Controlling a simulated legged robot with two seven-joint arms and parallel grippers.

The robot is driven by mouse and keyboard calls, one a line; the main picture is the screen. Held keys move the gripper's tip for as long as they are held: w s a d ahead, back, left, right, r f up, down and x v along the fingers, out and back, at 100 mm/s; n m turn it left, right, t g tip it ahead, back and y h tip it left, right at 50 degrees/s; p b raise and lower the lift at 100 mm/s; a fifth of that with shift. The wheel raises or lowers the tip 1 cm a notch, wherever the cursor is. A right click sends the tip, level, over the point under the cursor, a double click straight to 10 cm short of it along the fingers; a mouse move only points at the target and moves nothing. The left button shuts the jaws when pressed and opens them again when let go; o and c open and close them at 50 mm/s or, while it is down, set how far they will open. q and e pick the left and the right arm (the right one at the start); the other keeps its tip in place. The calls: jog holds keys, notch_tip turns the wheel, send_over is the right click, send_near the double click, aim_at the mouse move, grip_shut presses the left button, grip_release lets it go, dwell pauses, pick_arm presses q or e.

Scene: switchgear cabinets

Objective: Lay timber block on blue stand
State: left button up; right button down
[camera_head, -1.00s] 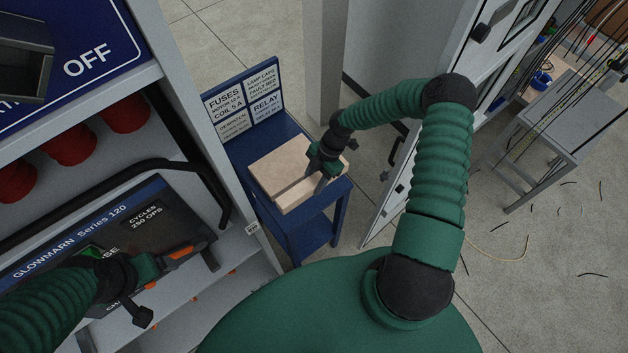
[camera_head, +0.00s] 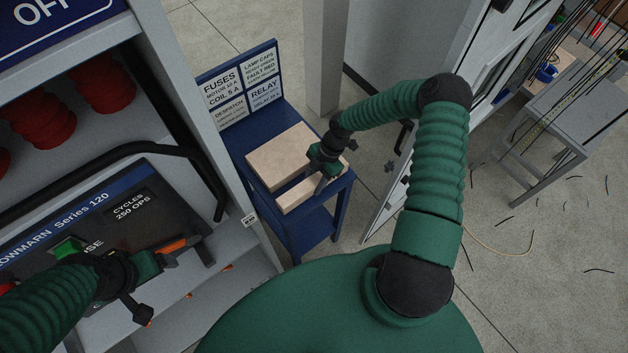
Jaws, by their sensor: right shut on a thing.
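The pale timber block (camera_head: 286,156) is at the top of the blue stand (camera_head: 336,196), with a narrower pale strip along its front side. I cannot tell whether this strip is part of the block or a separate piece. My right gripper (camera_head: 324,176) is shut on the timber block at its right front edge, and its fingers hide part of that edge. Whether the block rests fully on the stand top is unclear. My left gripper (camera_head: 183,252) is in front of the cabinet panel at lower left, away from the block; its fingers are hard to make out.
A label board (camera_head: 240,88) rises at the stand's back. A grey cabinet with red insulators (camera_head: 103,88) and a black bar (camera_head: 150,150) stands close on the left. A grey post (camera_head: 324,60) and an open cabinet door are behind and right. A grey table (camera_head: 560,110) is far right.

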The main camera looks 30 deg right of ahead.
jog(key=shift+f, duration=0.1)
jog(key=shift+f+b, duration=0.4)
jog(key=c, duration=0.8)
grip_release()
jog(key=shift+o, duration=0.2)
